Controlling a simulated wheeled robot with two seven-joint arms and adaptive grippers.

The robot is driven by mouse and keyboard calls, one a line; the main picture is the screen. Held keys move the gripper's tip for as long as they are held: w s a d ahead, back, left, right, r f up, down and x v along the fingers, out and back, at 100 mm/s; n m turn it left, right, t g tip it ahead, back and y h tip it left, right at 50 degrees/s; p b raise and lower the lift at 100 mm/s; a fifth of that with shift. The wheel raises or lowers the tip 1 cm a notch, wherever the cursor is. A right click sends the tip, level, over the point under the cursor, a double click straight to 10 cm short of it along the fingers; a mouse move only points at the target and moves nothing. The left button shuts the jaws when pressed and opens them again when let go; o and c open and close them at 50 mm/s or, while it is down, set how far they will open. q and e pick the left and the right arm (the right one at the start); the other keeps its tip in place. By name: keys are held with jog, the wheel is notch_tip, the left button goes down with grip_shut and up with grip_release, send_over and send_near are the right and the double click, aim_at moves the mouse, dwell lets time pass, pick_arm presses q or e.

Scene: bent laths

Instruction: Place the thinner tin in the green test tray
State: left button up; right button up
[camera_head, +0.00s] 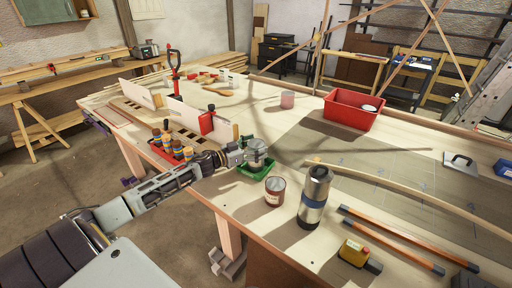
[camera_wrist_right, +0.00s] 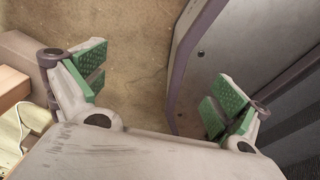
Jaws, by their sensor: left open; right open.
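The small green tray (camera_head: 246,172) lies on the workbench near its front edge. My left gripper (camera_head: 257,150) is open just above the tray. A greyish, tin-like shape (camera_head: 258,158) shows between or under its fingers; I cannot tell whether it rests in the tray or what its label is. A dark red tin with a pale label (camera_head: 274,191) stands upright just right of the tray, apart from the gripper. My right gripper (camera_wrist_right: 158,92) is open and empty above the bare floor in the right wrist view.
A yellow object (camera_head: 354,252) and orange-black rods (camera_head: 395,240) lie at the front right. A bent lath (camera_head: 400,187) crosses the bench. Glue bottles (camera_head: 177,148) stand left; a red crate (camera_head: 350,112) stands behind.

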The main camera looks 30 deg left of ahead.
pick_arm(q)
jog(key=shift+s+a, duration=0.1)
jog(key=shift+s, duration=0.15)
jog(key=shift+s+a, duration=0.25)
jog(key=shift+s, duration=0.25)
jog(key=v, duration=0.4)
jog(key=shift+s+a, duration=0.15)
jog(key=shift+s, duration=0.15)
jog(key=shift+s+a, duration=0.2)
jog(key=shift+s, duration=0.2)
send_near(249, 149)
jog(key=shift+w, duration=0.75)
jog(key=shift+d+p, duration=0.15)
jog(key=shift+p, duration=0.15)
pick_arm(e)
jog(key=shift+w+a+r, duration=0.2)
jog(key=shift+w, duration=0.2)
jog(key=shift+w+a+r, duration=0.15)
jog(key=shift+w+a, duration=0.05)
jog(key=shift+w, duration=0.2)
